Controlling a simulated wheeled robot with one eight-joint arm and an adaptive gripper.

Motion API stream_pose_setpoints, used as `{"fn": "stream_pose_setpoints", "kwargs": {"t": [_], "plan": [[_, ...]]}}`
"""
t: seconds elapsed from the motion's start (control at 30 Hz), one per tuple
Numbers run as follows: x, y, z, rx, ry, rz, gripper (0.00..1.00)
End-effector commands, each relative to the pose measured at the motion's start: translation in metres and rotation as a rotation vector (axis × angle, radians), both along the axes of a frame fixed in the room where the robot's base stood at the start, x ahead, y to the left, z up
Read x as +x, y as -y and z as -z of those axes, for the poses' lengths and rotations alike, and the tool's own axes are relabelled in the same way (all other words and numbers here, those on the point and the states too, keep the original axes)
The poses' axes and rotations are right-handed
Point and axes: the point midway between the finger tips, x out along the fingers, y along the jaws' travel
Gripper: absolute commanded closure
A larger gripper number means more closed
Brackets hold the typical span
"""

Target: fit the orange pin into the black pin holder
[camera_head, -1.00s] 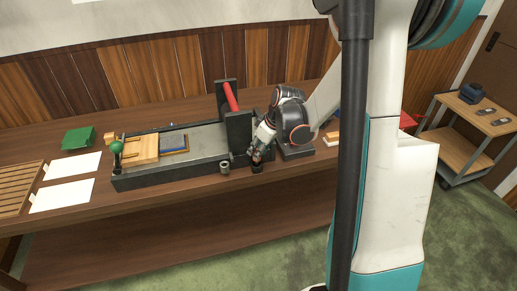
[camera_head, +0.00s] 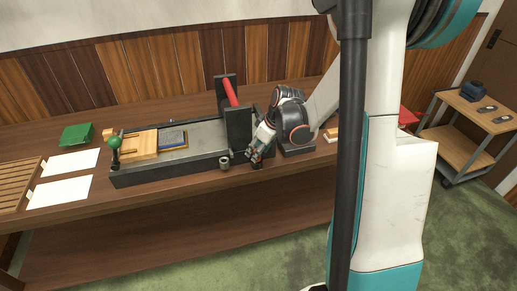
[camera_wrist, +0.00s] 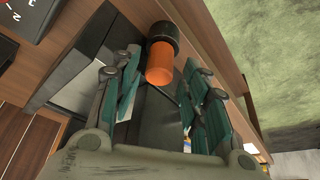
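The orange pin (camera_wrist: 159,64) shows in the wrist view between the fingertips of my gripper (camera_wrist: 160,68). Its far end meets the round black pin holder (camera_wrist: 163,37) and looks to be in its mouth; how deep it sits cannot be told. My gripper's teal fingers stand apart on both sides of the pin, with narrow gaps showing, so it looks open. In the head view my gripper (camera_head: 254,158) is low at the front edge of the table, right of a small grey cylinder (camera_head: 224,163). The pin is not clear there, and the holder is mostly hidden.
A long dark press bed (camera_head: 150,179) with a red roller (camera_head: 230,92) stands left of my gripper. A cart (camera_head: 465,143) stands at the right.

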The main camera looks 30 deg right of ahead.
Motion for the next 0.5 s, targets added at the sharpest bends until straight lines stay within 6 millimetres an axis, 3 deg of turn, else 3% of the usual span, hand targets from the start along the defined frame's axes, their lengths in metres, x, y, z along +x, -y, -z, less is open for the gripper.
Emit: {"fn": "stream_pose_setpoints", "kwargs": {"t": [0.33,0.5], "plan": [[0.000,0.001,-0.002,-0.001,0.000,0.000,0.53],[-0.006,0.003,-0.016,0.000,0.000,0.001,0.53]]}}
